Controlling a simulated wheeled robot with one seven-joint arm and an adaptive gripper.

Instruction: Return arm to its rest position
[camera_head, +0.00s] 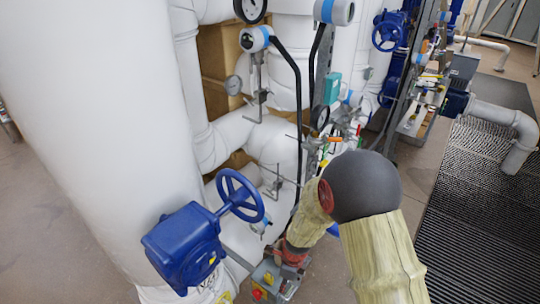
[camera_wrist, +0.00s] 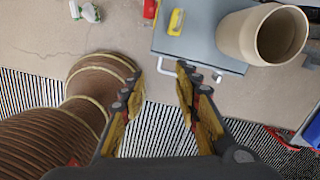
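My arm shows in the head view with a dark grey rounded joint and cream-coloured sleeves, bent so its far part points down toward the floor-level pipework. My gripper (camera_wrist: 161,80) shows in the wrist view, its two fingers with yellow pads spread apart. Nothing is between them; floor and striped grating show through the gap. The fingertips appear just short of a grey box (camera_wrist: 205,45) with a metal handle on its edge. In the head view the gripper is not clearly made out; the arm's far end is beside low red and grey fittings.
A blue valve handwheel (camera_head: 241,194) on a blue gearbox (camera_head: 184,247) stands left of my arm. White pipes (camera_head: 283,150) and gauges (camera_head: 255,39) fill the area behind.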

